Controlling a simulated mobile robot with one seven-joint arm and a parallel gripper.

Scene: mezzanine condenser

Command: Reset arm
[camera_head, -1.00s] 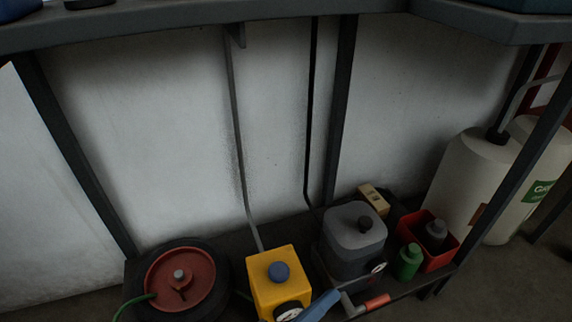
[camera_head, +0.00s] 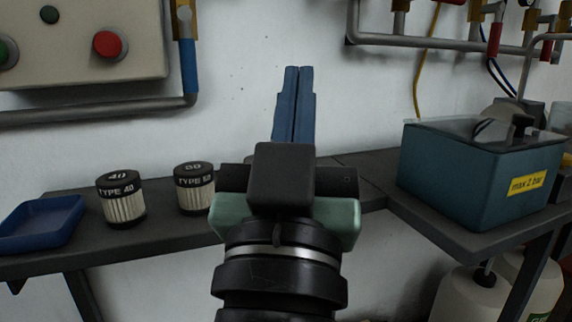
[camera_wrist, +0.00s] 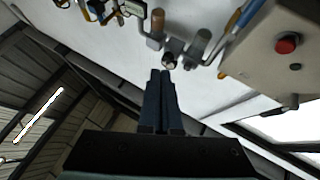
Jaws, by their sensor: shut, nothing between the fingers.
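My gripper (camera_head: 292,104) is raised in the middle of the head view, its blue fingers pointing up and away in front of the white wall. The fingers are together with nothing between them. In the wrist view my gripper (camera_wrist: 159,102) also shows its two dark blue fingers side by side and empty. The gripper is above the level of the dark shelf (camera_head: 66,238) and appears apart from the objects on it.
Two filters, type 40 (camera_head: 122,199) and another (camera_head: 194,188), stand on the shelf beside a blue tray (camera_head: 40,224). A teal box (camera_head: 478,172) stands right. A control panel (camera_head: 80,40) and pipes (camera_head: 450,42) are on the wall. White canisters (camera_head: 468,295) stand below.

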